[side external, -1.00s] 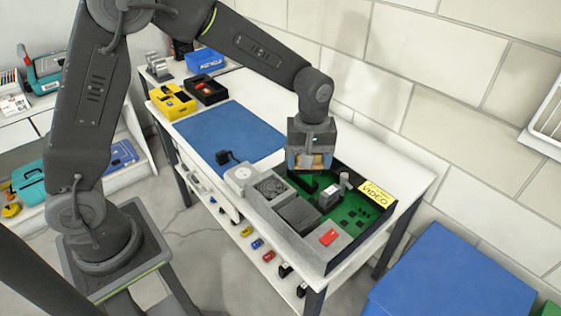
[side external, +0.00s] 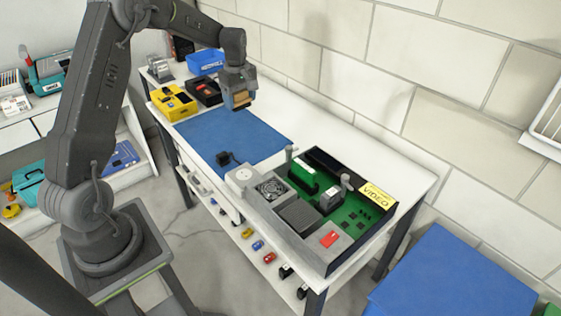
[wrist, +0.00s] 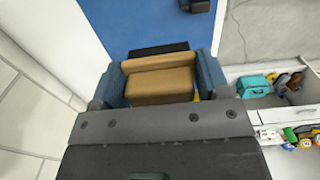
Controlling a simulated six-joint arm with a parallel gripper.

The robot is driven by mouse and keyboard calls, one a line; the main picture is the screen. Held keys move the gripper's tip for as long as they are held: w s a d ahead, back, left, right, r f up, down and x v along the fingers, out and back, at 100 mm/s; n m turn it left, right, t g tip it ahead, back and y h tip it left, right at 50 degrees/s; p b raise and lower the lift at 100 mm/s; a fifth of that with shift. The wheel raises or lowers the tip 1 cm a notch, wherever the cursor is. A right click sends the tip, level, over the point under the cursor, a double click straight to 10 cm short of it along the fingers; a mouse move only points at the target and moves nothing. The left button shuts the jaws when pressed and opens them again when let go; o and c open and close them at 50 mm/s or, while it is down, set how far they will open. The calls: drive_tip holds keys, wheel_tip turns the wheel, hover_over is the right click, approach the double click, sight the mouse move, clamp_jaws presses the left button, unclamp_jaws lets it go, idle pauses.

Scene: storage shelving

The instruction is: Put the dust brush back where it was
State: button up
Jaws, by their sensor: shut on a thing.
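My gripper (side external: 238,90) is shut on the dust brush (side external: 241,97) and holds it in the air above the far edge of the blue mat (side external: 225,137), near the bins. In the wrist view the brush (wrist: 158,86) is a tan block between the two blue fingers (wrist: 160,76), with a dark strip at its far side. The place where the brush was before cannot be told from these frames.
A black bin (side external: 207,93), a yellow bin (side external: 172,104) and a blue bin (side external: 206,61) stand at the bench's far end. An open case with a green circuit board (side external: 352,218) fills the near end. White bench top along the wall is clear.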

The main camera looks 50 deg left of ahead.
wheel_tip(320, 180, down, 9)
hover_over(281, 161)
wheel_tip(281, 161, down, 7)
drive_tip(key=shift+a+r, duration=0.15)
drive_tip(key=shift+r, duration=0.05)
drive_tip(key=shift+f, duration=2)
drive_tip(key=shift+f, duration=0.15)
drive_tip(key=o, duration=0.9)
